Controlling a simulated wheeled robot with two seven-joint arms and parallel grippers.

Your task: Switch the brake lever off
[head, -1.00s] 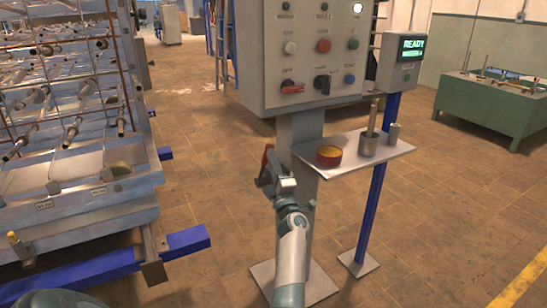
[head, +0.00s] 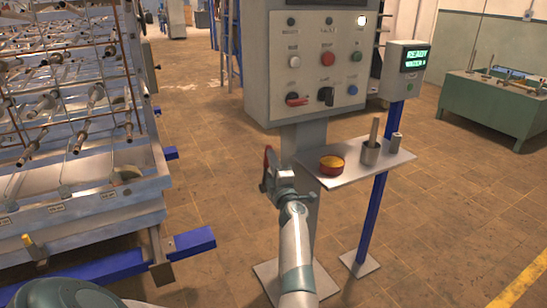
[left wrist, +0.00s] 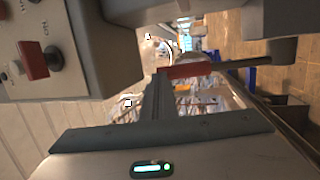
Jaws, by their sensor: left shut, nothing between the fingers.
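A lever with a red grip (head: 267,160) stands at the left side of the control panel's post, and I take it for the brake lever. In the left wrist view its red grip (left wrist: 187,70) lies across the picture just beyond the fingers, with a dark rod running right to a dark hub. My left gripper (head: 279,177) is shut and empty, close beside the lever; its dark fingers show in the left wrist view (left wrist: 157,98). I cannot tell whether they touch it. My right gripper is not in view.
The grey control panel (head: 308,50) hangs above the gripper, with a red rotary switch (head: 297,99). A shelf (head: 345,176) holding a red tin (head: 331,165) and a cup (head: 371,153) juts out right. A metal rack machine (head: 75,190) stands left.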

